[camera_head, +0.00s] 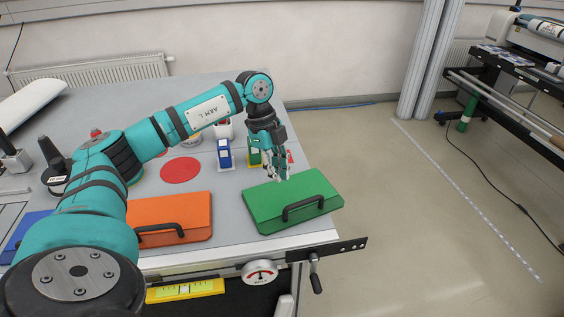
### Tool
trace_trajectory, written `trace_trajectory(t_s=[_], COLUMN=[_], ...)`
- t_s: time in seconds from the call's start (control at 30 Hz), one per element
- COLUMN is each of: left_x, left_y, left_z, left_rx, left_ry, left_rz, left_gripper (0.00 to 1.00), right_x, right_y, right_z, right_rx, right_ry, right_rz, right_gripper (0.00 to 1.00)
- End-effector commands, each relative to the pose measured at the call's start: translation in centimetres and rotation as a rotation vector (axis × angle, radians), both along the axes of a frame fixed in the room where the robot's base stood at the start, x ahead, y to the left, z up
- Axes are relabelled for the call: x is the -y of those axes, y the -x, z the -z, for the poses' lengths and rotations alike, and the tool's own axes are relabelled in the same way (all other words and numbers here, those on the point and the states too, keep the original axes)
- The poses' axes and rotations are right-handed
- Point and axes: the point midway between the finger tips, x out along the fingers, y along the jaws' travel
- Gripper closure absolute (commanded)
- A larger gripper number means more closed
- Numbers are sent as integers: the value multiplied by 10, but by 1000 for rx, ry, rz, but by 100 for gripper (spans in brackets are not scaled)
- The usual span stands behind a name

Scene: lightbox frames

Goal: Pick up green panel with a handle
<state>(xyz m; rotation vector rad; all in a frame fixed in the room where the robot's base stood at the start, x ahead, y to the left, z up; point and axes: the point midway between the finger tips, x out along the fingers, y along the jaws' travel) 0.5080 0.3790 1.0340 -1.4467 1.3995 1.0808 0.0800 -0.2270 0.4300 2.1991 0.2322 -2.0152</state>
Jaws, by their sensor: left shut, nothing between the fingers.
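The green panel (265,208) lies flat at the right front corner of the grey table, with a black handle (304,207) along its front side. My left gripper (279,177) points down at the panel's back edge, behind the handle. It is shut with nothing between its fingers. I cannot tell whether its fingertips touch the panel. My right gripper is not in view.
An orange panel (185,213) with a black handle lies to the left, with a blue panel (27,232) beyond it, partly hidden by my arm. A blue-and-white item (225,154) stands behind. A crank and gauge (260,272) are at the table's front edge.

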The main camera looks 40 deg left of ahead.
Motion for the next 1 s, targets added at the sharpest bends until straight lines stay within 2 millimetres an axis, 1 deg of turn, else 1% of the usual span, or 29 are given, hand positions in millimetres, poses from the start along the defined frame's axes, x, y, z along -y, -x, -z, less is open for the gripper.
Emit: trace_trajectory(t_s=[0.03, 0.1, 0.23, 0.27, 0.3, 0.4, 0.5, 0.63, 0.93, 1.0], left_x=[4, 9, 17, 20, 29, 43, 51, 56, 57, 60], left_y=[1, 1, 0, 0, -1, -1, -2, -2, -2, -2], left_z=[10, 25, 50, 52, 48, 49, 50, 51, 52, 51], left_rx=[-5, -5, -2, -1, 2, 2, 1, 2, 2, 2], left_ry=[1, 1, 3, 3, 4, 5, 3, 3, 4, 4], left_rz=[3, 3, 4, 6, 7, 6, 4, 4, 3, 5], left_gripper=[100, 100, 100, 100, 100, 100, 100, 100, 100, 100], right_x=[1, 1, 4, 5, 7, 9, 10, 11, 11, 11], right_y=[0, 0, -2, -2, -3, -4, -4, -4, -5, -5], right_z=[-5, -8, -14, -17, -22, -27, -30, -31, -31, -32], right_rx=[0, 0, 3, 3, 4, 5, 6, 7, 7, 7], right_ry=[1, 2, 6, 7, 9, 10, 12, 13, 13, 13], right_rz=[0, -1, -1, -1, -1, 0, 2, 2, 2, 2], right_gripper=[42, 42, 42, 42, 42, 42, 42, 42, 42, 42])
